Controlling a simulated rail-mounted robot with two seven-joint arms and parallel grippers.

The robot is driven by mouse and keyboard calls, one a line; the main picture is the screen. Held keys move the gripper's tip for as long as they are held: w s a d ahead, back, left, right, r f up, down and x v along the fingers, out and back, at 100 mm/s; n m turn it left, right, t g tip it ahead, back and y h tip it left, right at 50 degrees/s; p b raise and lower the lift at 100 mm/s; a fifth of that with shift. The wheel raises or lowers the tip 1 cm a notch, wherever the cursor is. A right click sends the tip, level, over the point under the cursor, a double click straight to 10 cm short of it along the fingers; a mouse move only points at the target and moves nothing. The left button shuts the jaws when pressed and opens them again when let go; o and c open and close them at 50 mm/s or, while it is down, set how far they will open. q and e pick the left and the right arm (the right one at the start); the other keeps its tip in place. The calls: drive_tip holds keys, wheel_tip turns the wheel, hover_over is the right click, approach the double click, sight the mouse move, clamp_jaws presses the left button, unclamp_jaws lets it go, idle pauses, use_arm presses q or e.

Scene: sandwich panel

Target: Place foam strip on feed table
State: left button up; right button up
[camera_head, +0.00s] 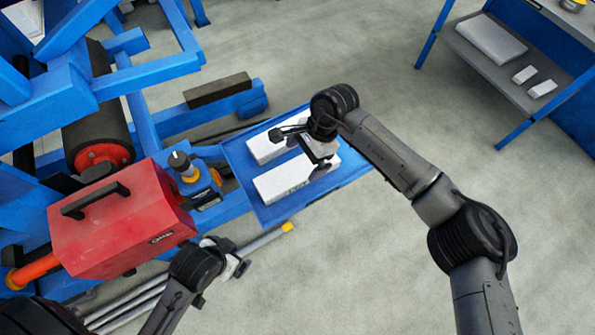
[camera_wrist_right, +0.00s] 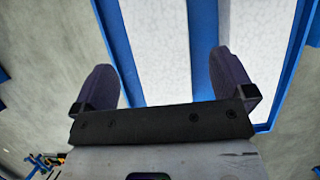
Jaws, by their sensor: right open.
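Two white foam strips, a nearer one (camera_head: 285,182) and a farther one (camera_head: 262,148), lie side by side on a flat blue table (camera_head: 268,216) in the head view. My right gripper (camera_head: 301,151) is above them and hides part of both. In the right wrist view my gripper (camera_wrist_right: 165,82) is open, with one white strip (camera_wrist_right: 160,45) showing between its fingers and the other (camera_wrist_right: 258,45) partly behind one finger. Nothing is held between the fingers. My left gripper (camera_head: 238,262) is low in the head view, beside the red box; its jaws are unclear.
A red box with a black handle (camera_head: 122,222) and a blue machine frame with a dark roller (camera_head: 97,125) fill the left. A blue shelf (camera_head: 505,75) with white blocks stands at upper right. Metal rods lie on the floor below; the floor between is clear.

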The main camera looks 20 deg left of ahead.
sight(297, 170)
drive_tip(key=shift+b+x, duration=0.45)
drive_tip(key=shift+x, duration=2.25)
drive_tip(key=c, duration=1)
drive_tip(key=shift+r, duration=0.15)
